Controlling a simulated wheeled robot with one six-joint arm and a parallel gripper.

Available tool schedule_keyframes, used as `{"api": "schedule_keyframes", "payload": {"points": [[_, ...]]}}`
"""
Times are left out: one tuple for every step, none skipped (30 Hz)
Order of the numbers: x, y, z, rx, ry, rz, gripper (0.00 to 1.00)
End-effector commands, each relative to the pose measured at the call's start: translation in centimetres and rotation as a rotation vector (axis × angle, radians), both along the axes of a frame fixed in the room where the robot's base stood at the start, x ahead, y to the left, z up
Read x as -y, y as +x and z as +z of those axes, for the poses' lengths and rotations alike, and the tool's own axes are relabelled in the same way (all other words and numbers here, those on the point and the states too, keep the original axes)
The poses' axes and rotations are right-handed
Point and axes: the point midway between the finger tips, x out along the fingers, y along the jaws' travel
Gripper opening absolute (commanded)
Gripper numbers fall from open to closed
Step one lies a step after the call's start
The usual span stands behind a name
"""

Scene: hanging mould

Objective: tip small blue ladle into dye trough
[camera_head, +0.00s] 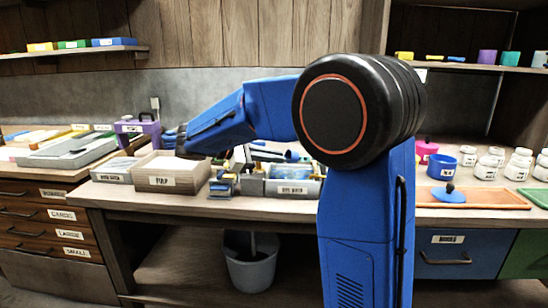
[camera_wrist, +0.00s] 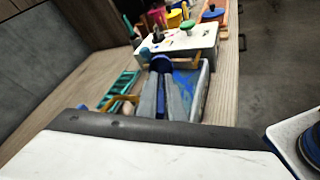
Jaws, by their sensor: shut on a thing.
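In the wrist view my gripper (camera_wrist: 161,88) has its two grey fingers shut on a small blue ladle (camera_wrist: 160,63), whose blue part shows between and just beyond the fingertips. Beneath and to the right is a pale trough (camera_wrist: 206,84) with blue inside, apparently the dye trough. The ladle appears over or beside its left part; I cannot tell its height or tilt, or whether it holds anything. In the head view a grey trough with a label (camera_head: 292,189) stands at the bench's front edge, probably the same one. My arm hides much there, and the gripper is not clear.
A wooden box labelled pulp (camera_head: 172,181) stands left of the grey trough. A white tray with coloured knobs (camera_wrist: 195,42) lies beyond the trough. A blue pot (camera_head: 441,167) and several white jars stand right. A grey bucket (camera_head: 250,270) is under the bench.

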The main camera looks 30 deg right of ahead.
Motion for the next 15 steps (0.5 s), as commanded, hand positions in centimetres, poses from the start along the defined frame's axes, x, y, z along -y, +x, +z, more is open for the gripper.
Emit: {"api": "schedule_keyframes", "payload": {"points": [[0.0,-0.01,0.01,0.0,0.0,0.0,0.0],[0.0,-0.01,0.01,0.0,0.0,0.0,0.0],[0.0,-0.01,0.01,0.0,0.0,0.0,0.0],[0.0,-0.01,0.01,0.0,0.0,0.0,0.0],[0.0,-0.01,0.01,0.0,0.0,0.0,0.0],[0.0,-0.01,0.01,0.0,0.0,0.0,0.0],[0.0,-0.01,0.01,0.0,0.0,0.0,0.0],[0.0,0.0,0.01,0.0,0.0,0.0,0.0],[0.0,-0.01,0.01,0.0,0.0,0.0,0.0],[0.0,-0.01,0.01,0.0,0.0,0.0,0.0],[0.0,-0.01,0.01,0.0,0.0,0.0,0.0],[0.01,0.0,0.02,0.0,0.001,0.0,0.0],[0.02,-0.01,0.05,0.001,0.006,0.0,0.0],[0.03,-0.02,0.11,0.003,0.016,-0.001,0.0],[0.08,-0.02,0.27,0.006,0.039,-0.002,0.0]]}}
